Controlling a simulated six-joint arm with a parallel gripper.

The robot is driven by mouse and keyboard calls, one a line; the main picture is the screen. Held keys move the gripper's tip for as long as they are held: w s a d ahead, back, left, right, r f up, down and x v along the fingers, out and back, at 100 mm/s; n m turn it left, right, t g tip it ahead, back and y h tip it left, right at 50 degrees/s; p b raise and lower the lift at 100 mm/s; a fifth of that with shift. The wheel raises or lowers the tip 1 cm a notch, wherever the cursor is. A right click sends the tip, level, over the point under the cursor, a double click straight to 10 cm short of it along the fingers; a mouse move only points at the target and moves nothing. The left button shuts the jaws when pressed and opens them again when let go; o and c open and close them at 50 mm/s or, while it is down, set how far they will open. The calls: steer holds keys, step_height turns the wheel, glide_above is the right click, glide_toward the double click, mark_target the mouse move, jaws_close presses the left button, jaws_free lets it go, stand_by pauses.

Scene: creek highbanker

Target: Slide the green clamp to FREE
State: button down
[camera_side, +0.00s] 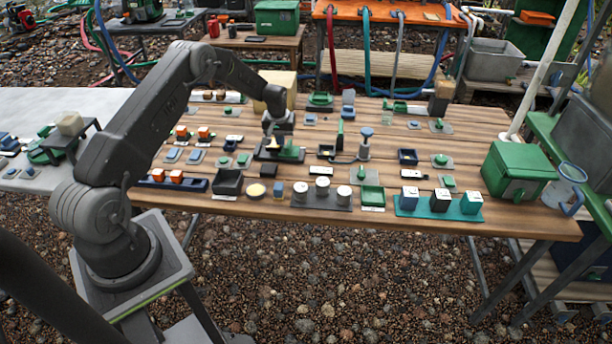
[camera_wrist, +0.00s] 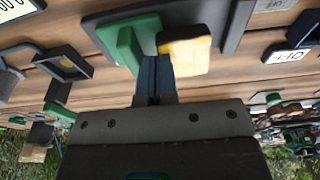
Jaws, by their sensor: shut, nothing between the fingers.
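The green clamp (camera_side: 291,153) stands on a dark base plate (camera_side: 266,155) near the middle of the wooden table. A pale yellowish block (camera_side: 272,145) is beside it. In the wrist view the green clamp (camera_wrist: 134,42) is just left of my fingertips, and the yellowish block (camera_wrist: 186,54) is just right of them. My gripper (camera_wrist: 154,65) is shut and empty, low over the plate. It also shows in the side view (camera_side: 273,137). I cannot tell whether the fingers touch the clamp. No FREE mark is readable.
A green-handled lever (camera_side: 340,135) and a blue-topped post (camera_side: 365,143) stand right of the plate. Dark trays, white-topped round pieces (camera_side: 322,186) and a teal rack (camera_side: 438,207) line the front. A green box (camera_side: 515,170) stands at the right end.

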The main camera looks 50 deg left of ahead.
mark_target(282, 150)
steer(key=shift+d+r, duration=0.15)
steer(key=shift+r, duration=2.65)
steer(key=shift+w, duration=0.1)
steer(key=s+d+r+m+t, duration=0.15)
steer(key=s+d+r, duration=0.25)
steer(key=d+r, duration=0.65)
steer(key=s+d+r+m+t, duration=0.1)
steer(key=s+d+r+m, duration=0.25)
steer(key=d+r, duration=0.65)
steer(key=s+d+r+m+t, duration=0.1)
steer(key=s+d, duration=0.4)
steer(key=s, duration=0.7)
steer(key=s+d+r+m+t+h, duration=0.1)
steer(key=s+d+r+m, duration=0.2)
steer(key=s, duration=0.9)
step_height(282, 150, up, 3)
steer(key=shift+s+d+f, duration=0.15)
steer(key=shift+s+d, duration=0.2)
steer(key=shift+d, duration=0.75)
